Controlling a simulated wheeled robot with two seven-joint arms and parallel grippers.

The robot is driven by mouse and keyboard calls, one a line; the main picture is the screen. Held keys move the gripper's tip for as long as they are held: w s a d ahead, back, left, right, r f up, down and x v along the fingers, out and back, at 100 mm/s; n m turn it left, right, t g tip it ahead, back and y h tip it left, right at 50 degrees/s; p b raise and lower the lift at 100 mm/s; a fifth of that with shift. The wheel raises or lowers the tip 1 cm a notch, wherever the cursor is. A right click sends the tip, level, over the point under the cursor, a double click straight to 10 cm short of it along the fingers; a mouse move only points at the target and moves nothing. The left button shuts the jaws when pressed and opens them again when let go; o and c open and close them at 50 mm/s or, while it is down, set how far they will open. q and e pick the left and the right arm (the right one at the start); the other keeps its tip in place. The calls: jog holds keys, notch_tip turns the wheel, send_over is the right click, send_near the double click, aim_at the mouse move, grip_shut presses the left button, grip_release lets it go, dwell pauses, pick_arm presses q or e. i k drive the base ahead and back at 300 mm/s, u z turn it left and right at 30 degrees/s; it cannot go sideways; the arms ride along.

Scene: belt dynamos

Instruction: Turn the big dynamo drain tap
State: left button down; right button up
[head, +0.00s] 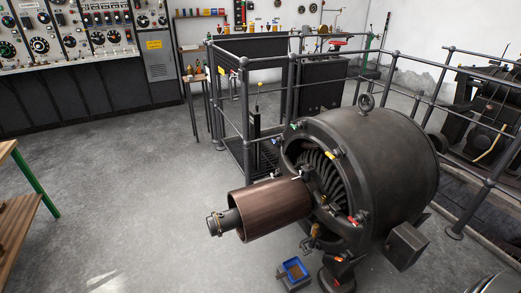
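The big dynamo (400,150) stands at the right of centre. It is a dark round machine with a lifting eye on top and a copper-brown cylinder (272,208) reaching out to the left. Low on its front hangs a small brass fitting (312,238) that looks like a tap. Below and right of it is a dark foot with a red and orange part (338,261). I cannot tell for sure which of these is the drain tap, nor how its handle is turned. Neither of my grippers is in view.
A small blue tray (287,263) sits low beside the dynamo's foot. Dark railings (244,105) stand behind the dynamo and run along the right side. A wooden bench (14,235) is at the left edge. The grey floor (130,200) at centre left is open.

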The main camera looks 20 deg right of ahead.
aim_at(307, 252)
jog(key=z, duration=1.25)
